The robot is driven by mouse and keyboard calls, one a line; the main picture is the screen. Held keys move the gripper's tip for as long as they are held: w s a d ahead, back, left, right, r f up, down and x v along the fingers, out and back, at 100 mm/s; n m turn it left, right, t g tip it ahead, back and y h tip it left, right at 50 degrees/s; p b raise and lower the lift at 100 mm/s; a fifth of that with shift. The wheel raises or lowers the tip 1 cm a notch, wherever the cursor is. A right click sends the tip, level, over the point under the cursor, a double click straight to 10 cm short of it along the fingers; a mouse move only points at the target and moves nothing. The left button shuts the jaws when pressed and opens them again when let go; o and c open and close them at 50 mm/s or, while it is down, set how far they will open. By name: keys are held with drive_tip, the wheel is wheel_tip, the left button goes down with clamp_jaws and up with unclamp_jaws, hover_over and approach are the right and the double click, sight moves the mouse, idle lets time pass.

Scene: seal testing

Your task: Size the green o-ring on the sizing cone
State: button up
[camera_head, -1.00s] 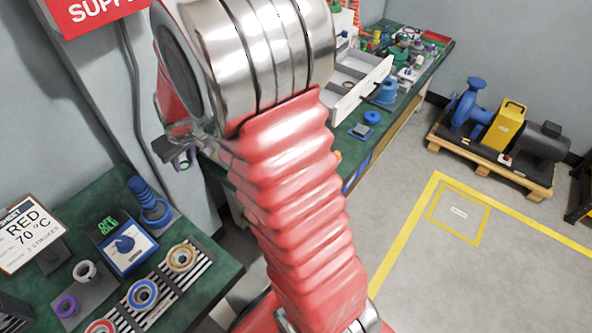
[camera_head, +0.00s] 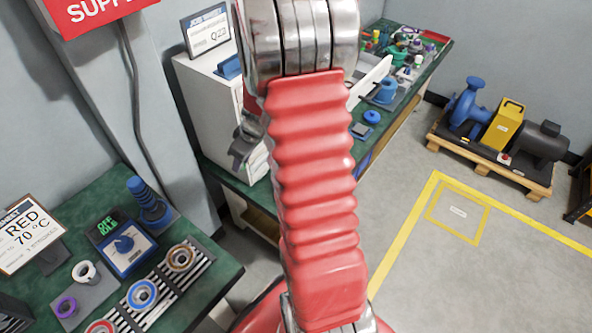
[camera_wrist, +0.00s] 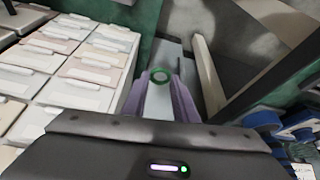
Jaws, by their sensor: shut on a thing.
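The green o-ring (camera_wrist: 160,74) is in the wrist view, between the tips of my gripper's two pale purple fingers. My gripper (camera_wrist: 161,80) is shut on it. In the head view my gripper (camera_head: 243,152) hangs in front of the white drawer cabinet, partly behind my arm; the ring cannot be made out there. A blue stepped cone (camera_head: 149,203), which looks like the sizing cone, stands upright on the left bench, well apart from my gripper.
The white drawer cabinet (camera_head: 205,105) stands close to my gripper; its drawer fronts (camera_wrist: 75,60) fill the left of the wrist view. A dial box (camera_head: 128,249) and several rings on a striped rack (camera_head: 165,290) occupy the left bench. A pump pallet (camera_head: 490,165) is at right.

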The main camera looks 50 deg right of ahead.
drive_tip(key=s+d+f+n, duration=0.1)
drive_tip(key=s+d+f, duration=0.2)
drive_tip(key=s+d, duration=0.2)
drive_tip(key=s+d+f+n+y, duration=0.1)
drive_tip(key=s+d+f+n, duration=0.1)
drive_tip(key=s+d, duration=0.4)
drive_tip(key=shift+d+f, duration=0.65)
drive_tip(key=shift+f, duration=0.15)
drive_tip(key=shift+f, duration=0.1)
drive_tip(key=shift+f, duration=2)
drive_tip(key=shift+f, duration=1.9)
drive_tip(key=o, duration=1.1)
drive_tip(key=shift+c, duration=0.2)
wheel_tip(320, 180, up, 9)
